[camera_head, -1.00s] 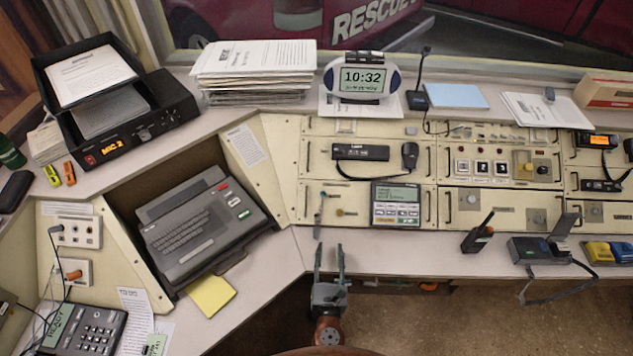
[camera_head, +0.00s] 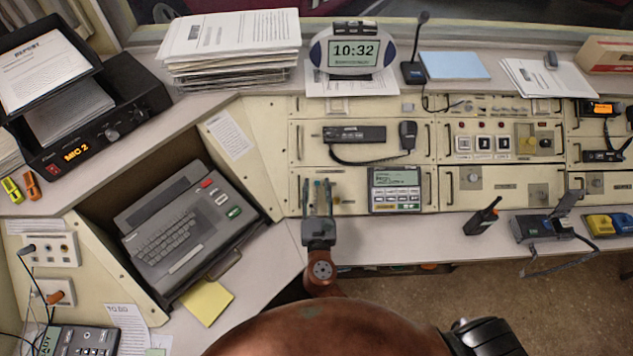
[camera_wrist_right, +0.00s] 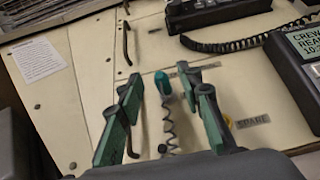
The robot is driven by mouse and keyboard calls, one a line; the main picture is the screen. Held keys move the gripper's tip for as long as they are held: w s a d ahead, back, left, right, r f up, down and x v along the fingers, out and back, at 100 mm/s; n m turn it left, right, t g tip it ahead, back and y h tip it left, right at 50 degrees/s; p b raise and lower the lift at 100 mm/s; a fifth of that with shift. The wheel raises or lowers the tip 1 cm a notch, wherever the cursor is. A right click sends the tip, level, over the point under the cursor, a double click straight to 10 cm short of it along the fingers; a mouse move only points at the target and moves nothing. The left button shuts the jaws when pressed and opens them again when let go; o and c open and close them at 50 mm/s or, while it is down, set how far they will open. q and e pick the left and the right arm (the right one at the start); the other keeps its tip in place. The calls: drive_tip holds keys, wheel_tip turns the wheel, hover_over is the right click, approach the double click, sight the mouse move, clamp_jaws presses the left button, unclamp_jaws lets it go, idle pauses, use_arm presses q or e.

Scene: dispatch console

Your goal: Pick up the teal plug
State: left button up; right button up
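The teal plug (camera_wrist_right: 162,82) stands out from the cream console panel in the right wrist view, with a dark coiled cord running down from it. My right gripper (camera_wrist_right: 161,84) is open, its green-padded fingers on either side of the plug with gaps to both. I cannot tell whether the fingertips reach down to its depth. In the head view my right gripper (camera_head: 319,192) is over the lower left panel, and its fingers make the plug hard to pick out. My left gripper is not in view.
The display unit (camera_head: 396,190) is close right of the gripper. A radio with a corded handset (camera_head: 407,136) is above it. The grey keyboard terminal (camera_head: 180,225) is recessed at left.

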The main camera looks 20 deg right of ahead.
drive_tip(key=shift+x, duration=1.2)
drive_tip(key=shift+c, duration=0.6)
